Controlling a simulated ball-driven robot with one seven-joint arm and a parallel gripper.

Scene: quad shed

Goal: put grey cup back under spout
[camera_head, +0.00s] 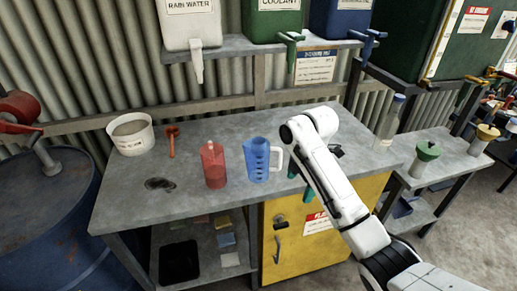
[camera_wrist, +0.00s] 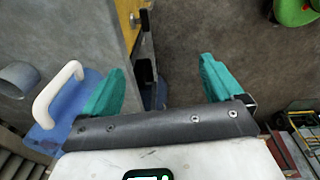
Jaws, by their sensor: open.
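I cannot make out a grey cup in the head view; part of the bench is hidden behind my arm. A small grey cylinder (camera_wrist: 18,78), perhaps the cup, is cut by the left edge of the wrist view. Three containers have spouts above the bench: a white spout (camera_head: 197,62), a green tap (camera_head: 291,47) and a blue tap (camera_head: 369,42). My gripper (camera_wrist: 162,88) is open and empty, its teal fingers apart. In the head view it is over the bench's front edge, right of the blue jug (camera_head: 257,161), partly hidden by my arm.
A red jug (camera_head: 213,165), white tub (camera_head: 130,134) and red scoop (camera_head: 172,138) stand or lie on the bench (camera_head: 125,200). A clear bottle (camera_head: 388,122) stands at its right end. The blue jug's white handle (camera_wrist: 58,92) is close left of my gripper.

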